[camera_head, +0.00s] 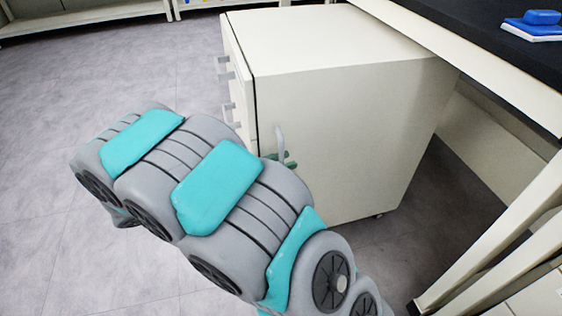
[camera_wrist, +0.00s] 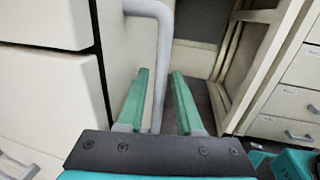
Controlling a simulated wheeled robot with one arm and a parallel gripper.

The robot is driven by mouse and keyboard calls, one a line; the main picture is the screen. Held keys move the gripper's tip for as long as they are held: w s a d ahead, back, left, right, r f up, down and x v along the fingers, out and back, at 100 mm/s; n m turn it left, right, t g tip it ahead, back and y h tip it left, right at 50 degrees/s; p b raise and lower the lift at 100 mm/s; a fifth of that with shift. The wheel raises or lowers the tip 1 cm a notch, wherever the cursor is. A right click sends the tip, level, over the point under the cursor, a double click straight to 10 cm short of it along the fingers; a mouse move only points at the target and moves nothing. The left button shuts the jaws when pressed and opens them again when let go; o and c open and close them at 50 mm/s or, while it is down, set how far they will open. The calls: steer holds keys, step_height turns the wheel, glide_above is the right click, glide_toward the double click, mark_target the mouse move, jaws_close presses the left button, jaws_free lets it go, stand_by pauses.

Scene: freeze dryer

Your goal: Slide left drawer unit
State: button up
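The left drawer unit (camera_head: 340,105) is a cream cabinet standing on the floor, partly under the black-topped bench. Its drawer fronts and grey pulls face left in the head view. A grey bar handle (camera_head: 281,143) stands out near its front edge; it also shows in the wrist view (camera_wrist: 163,60). My gripper (camera_head: 285,160) is at this handle, mostly hidden behind my arm in the head view. In the wrist view, the green fingers of my gripper (camera_wrist: 160,74) are apart, with the handle bar between them, closer to the left finger. I cannot tell whether that finger touches it.
The bench (camera_head: 460,45) with a blue item (camera_head: 542,18) on top runs along the right. Cream bench legs (camera_head: 490,240) stand right of the unit. Another drawer cabinet (camera_wrist: 290,105) shows at right in the wrist view. The floor (camera_head: 50,180) at left is open.

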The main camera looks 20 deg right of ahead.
jaws_close()
stand_by(1.1)
